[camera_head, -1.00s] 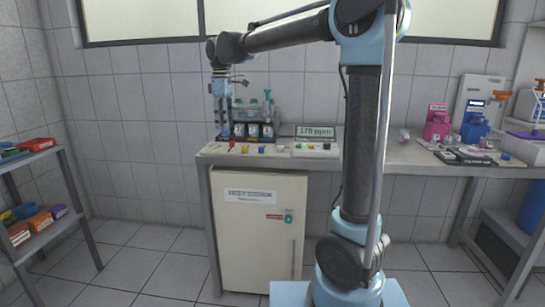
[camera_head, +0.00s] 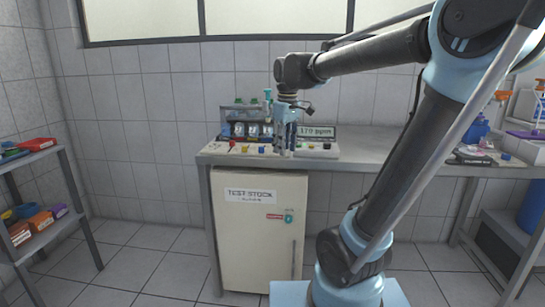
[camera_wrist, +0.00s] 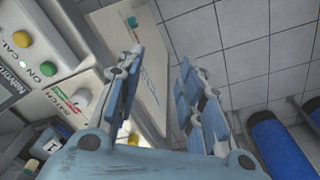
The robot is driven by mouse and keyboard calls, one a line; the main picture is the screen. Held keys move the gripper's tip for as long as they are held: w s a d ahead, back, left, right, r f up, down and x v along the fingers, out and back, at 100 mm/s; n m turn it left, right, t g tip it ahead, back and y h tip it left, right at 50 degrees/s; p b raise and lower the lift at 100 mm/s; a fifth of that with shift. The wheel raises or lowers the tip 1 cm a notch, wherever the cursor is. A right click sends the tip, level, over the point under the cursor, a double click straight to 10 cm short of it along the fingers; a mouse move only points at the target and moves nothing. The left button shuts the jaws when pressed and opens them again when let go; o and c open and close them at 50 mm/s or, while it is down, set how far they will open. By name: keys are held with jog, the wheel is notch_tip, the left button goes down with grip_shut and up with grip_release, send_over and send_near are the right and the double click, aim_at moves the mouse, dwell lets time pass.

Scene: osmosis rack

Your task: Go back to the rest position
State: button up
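My gripper (camera_head: 286,145) hangs fingers down in the head view, in front of the back wall and beside the right end of the osmosis rack (camera_head: 240,112). In the wrist view my gripper (camera_wrist: 162,62) has its two blue fingers apart, with nothing held between them. The rack stands upright on the bench with several dark-framed units. The meter display (camera_head: 318,131) reads about 170 ppm and is partly beside my gripper.
The bench (camera_head: 370,155) has several coloured knobs along its front left. A white cabinet (camera_head: 258,240) stands below. A shelf (camera_head: 40,155) with coloured boxes is at the left. Blue bottles (camera_head: 476,130) stand at the right. Blue cylinders (camera_wrist: 270,140) show in the wrist view.

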jog(key=s+d+f+m, duration=0.4)
jog(key=s+d+f, duration=0.3)
jog(key=f, duration=0.3)
jog(key=s+d+f+m+t, duration=0.1)
jog(key=s+d+f+m, duration=0.4)
jog(key=s+d+f, duration=0.3)
jog(key=shift+s+f, duration=0.95)
jog(key=shift+s, duration=0.3)
